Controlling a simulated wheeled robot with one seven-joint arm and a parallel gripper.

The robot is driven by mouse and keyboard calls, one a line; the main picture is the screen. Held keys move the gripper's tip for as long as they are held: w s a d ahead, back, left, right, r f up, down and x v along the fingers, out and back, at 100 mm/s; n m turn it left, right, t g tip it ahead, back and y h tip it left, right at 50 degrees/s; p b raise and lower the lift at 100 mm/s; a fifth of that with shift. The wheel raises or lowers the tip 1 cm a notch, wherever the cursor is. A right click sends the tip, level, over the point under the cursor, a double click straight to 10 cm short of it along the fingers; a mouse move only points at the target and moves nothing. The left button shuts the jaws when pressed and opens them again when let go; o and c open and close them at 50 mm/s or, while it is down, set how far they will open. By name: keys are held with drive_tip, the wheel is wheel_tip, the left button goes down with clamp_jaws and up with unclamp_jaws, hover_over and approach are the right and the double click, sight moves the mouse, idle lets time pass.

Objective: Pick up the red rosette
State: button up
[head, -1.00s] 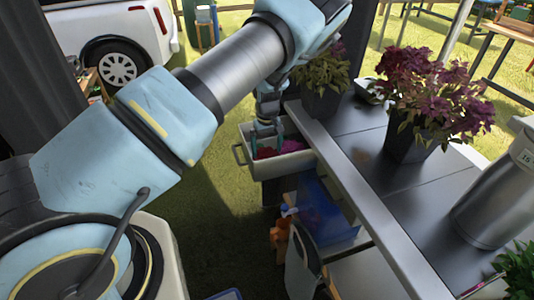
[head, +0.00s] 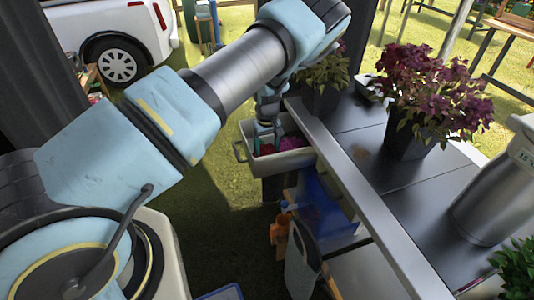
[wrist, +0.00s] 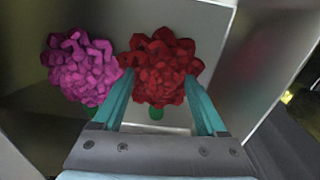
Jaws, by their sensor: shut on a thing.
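The red rosette (wrist: 160,62) is a bumpy red flower head with a green stub below it. In the wrist view the two teal fingers of my gripper (wrist: 160,80) are on its left and right sides, shut on it. A magenta rosette (wrist: 80,66) sits to its left, just outside the left finger. In the head view my gripper (head: 267,140) reaches down into an open pale drawer (head: 285,163) holding both rosettes. The red one is mostly hidden there by the fingers.
The drawer walls are close around the gripper. A dark table (head: 385,175) with a metal edge stands to the right, bearing a purple-leaved potted plant (head: 435,95) and a metal canister (head: 488,205).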

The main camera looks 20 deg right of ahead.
sight(267, 148)
drive_tip(key=shift+c, duration=1.2)
wheel_tip(267, 148, up, 10)
drive_tip(key=b, duration=0.3)
